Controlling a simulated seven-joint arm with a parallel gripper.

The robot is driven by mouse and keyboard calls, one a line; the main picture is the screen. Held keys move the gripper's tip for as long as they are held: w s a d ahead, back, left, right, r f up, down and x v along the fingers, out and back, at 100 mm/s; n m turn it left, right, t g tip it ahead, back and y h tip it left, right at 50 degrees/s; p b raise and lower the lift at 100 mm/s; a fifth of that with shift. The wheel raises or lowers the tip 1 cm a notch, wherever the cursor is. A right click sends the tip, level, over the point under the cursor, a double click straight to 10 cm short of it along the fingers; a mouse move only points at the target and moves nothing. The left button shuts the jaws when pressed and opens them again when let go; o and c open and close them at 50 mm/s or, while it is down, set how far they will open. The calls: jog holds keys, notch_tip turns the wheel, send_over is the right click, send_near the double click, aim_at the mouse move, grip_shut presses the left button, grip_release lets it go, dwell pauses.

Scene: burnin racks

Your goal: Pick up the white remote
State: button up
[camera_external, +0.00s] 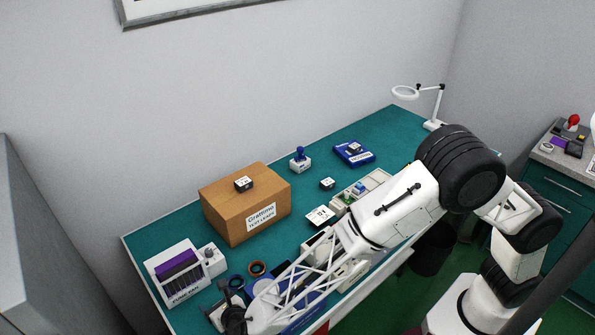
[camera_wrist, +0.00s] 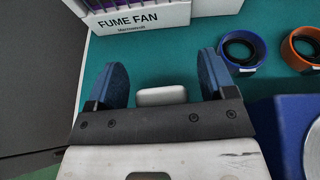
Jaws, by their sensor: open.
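A small white rounded object (camera_wrist: 161,95), which looks like the white remote, lies on the green bench top (camera_wrist: 160,55). Only its far part shows in the wrist view; the gripper body hides the near part. My gripper (camera_wrist: 164,65) is open, with one blue finger on each side of this object and a visible gap on both sides. I cannot tell its height over the object. In the external view my gripper (camera_external: 232,318) is at the bottom, over the near edge of the bench, and mostly hides what is under it.
A white fume fan unit (camera_wrist: 140,14) stands just beyond the fingers. A blue ring (camera_wrist: 224,53) and an orange ring (camera_wrist: 287,53) lie to the right. A blue item (camera_wrist: 272,120) is close at the right. A cardboard box (camera_external: 225,216) stands farther back on the bench.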

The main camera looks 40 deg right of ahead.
jog(key=shift+c, duration=0.4)
jog(key=c, duration=0.9)
jog(key=shift+r, duration=0.15)
notch_tip(320, 180, up, 10)
jog(key=shift+f, duration=0.15)
dwell(0.6)
